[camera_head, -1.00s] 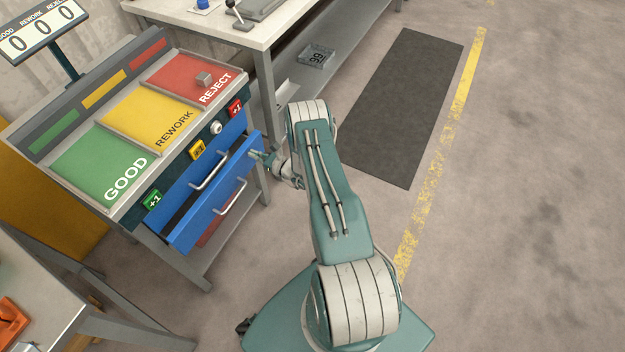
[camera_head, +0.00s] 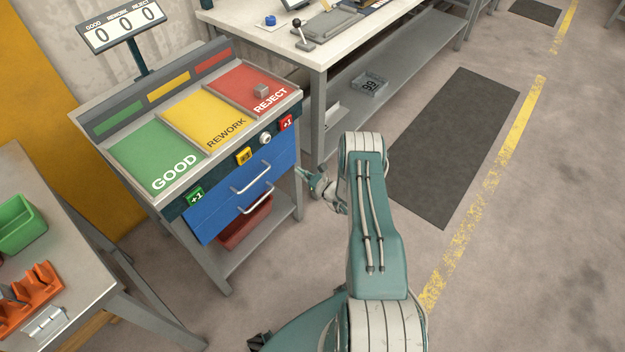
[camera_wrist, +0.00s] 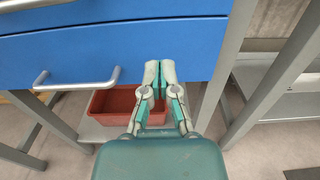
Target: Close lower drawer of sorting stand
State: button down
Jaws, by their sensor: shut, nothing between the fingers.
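The sorting stand (camera_head: 119,185) has two blue drawers with metal bar handles under its tilted GOOD, REWORK and REJECT trays. The lower drawer (camera_head: 215,225) looks flush with the upper drawer (camera_head: 222,191) in the head view. In the wrist view the lower drawer front (camera_wrist: 195,48) is ahead of my gripper, with its handle (camera_wrist: 76,84) to the left. My gripper (camera_wrist: 159,66) is shut and empty, its tips at the right part of the lower drawer's bottom edge; I cannot tell whether they touch it. In the head view my gripper (camera_head: 303,174) is beside the stand's right side.
A red bin (camera_head: 246,226) sits on the stand's lower shelf. A workbench (camera_head: 318,75) stands behind, to the right. A table with a green bin (camera_head: 20,224) and an orange holder (camera_head: 28,284) is at left. Open floor lies right, with a dark mat (camera_head: 455,145).

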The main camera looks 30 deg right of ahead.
jog(key=v, duration=1)
jog(key=a+r+n+g+y, duration=0.3)
jog(key=a+r+n+g, duration=0.45)
jog(key=r, duration=0.65)
jog(key=a+r+n+g+y, duration=0.3)
jog(key=a+r+n+g, duration=0.2)
jog(key=a+r+n, duration=0.75)
jog(key=s+a+r+n+g+h, duration=0.2)
jog(key=s+r+h, duration=0.1)
jog(key=s+r, duration=0.35)
jog(key=s+a+r+n+g+h, duration=0.1)
jog(key=s+a+r+n+h, duration=0.1)
jog(key=s+r, duration=0.4)
jog(key=s+d+r+n+t+h, duration=0.1)
jog(key=s+r+n+t+h, duration=0.1)
jog(key=s, duration=0.4)
jog(key=s+r+n+t+h, duration=0.2)
jog(key=s+r+n+h, duration=0.3)
jog(key=s+r+n, duration=0.1)
jog(key=shift+s+d, duration=0.35)
jog(key=shift+s, duration=0.1)
